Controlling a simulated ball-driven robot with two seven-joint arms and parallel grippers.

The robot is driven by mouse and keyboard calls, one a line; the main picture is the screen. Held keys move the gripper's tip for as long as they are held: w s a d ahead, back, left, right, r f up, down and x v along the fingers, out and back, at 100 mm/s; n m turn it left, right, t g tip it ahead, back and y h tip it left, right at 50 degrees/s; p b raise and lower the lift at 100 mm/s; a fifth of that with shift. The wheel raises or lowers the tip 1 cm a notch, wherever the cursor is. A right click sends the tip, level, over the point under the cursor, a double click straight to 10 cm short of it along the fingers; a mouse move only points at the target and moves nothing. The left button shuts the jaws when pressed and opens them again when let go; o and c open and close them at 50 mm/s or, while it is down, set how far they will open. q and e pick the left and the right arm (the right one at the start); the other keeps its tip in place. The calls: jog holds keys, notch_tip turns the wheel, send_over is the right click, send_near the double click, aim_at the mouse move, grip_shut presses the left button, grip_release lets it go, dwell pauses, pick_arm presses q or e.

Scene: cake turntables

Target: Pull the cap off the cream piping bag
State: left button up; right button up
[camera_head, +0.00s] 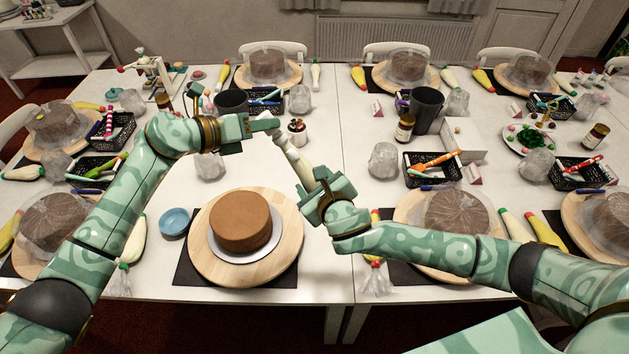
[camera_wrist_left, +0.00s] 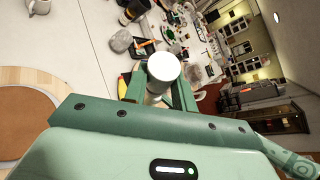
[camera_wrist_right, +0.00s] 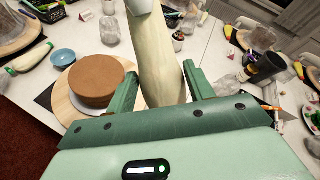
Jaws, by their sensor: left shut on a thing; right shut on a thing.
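The cream piping bag (camera_head: 298,165) is held tilted above the table, narrow end up and to the left. My right gripper (camera_head: 318,187) is shut around its body; the pale bag (camera_wrist_right: 160,65) stands between the fingers in the right wrist view. My left gripper (camera_head: 272,125) is at the bag's upper end, shut on the white cap (camera_wrist_left: 163,68), whose round end faces the left wrist camera. In the head view the cap is partly hidden by the left fingers. I cannot tell whether cap and bag still touch.
A brown cake (camera_head: 240,221) on a wooden turntable (camera_head: 205,255) stands below the grippers, with a blue bowl (camera_head: 175,221) to its left. A dark cup (camera_head: 231,102) and a small pot (camera_head: 297,131) stand behind. A clear plastic-wrapped item (camera_head: 383,160) is at right.

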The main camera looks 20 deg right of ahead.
pick_arm(q)
jog(key=r, duration=0.1)
jog(key=w+a+r, duration=0.1)
jog(key=a+r, duration=0.1)
jog(key=shift+w+r, duration=0.3)
dwell(0.3)
